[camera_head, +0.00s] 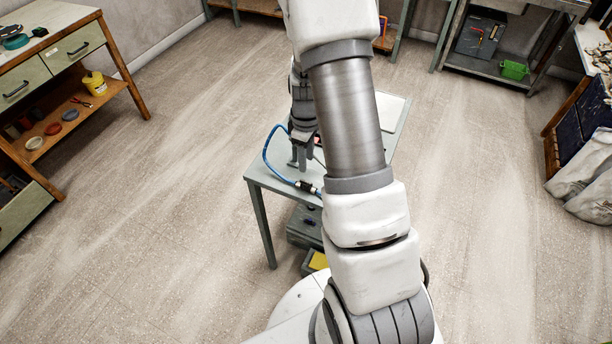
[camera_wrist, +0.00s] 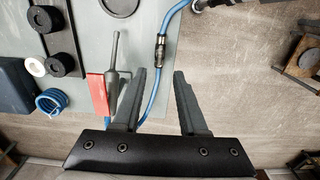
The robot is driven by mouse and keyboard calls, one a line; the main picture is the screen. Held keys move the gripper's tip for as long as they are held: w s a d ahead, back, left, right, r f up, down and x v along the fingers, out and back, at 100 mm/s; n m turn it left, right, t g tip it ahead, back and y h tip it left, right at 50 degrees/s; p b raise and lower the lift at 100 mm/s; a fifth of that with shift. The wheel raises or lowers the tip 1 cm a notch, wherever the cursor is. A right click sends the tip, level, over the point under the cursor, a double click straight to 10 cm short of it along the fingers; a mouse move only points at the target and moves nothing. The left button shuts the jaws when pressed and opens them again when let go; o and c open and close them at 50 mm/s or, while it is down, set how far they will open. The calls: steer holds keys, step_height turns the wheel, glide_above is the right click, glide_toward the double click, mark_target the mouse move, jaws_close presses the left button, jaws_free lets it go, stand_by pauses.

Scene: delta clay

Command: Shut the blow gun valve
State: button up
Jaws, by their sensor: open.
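The blue hose (camera_wrist: 170,20) carries a dark inline fitting with metal ends, which looks like the valve (camera_wrist: 161,46). In the head view the fitting (camera_head: 306,187) lies near the table's front edge. My gripper (camera_wrist: 158,72) is open and empty, with the fitting just beyond its fingertips and the hose running between the fingers in the picture. I cannot tell the height gap. In the head view my gripper (camera_head: 302,165) points down over the table; my arm hides much of the table. The valve's lever position is too small to tell.
Left of the fingers are a grey tapered tool (camera_wrist: 115,72) and a red piece (camera_wrist: 97,94). Farther left are a blue coil (camera_wrist: 51,101), black round parts (camera_wrist: 60,64) and a dark blue box (camera_wrist: 18,84). The table (camera_head: 258,178) has open floor around it.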

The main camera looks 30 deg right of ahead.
mark_target(306, 181)
step_height(306, 181, down, 8)
steer(key=shift+f, duration=0.25)
steer(key=shift+c, duration=0.2)
jaws_close()
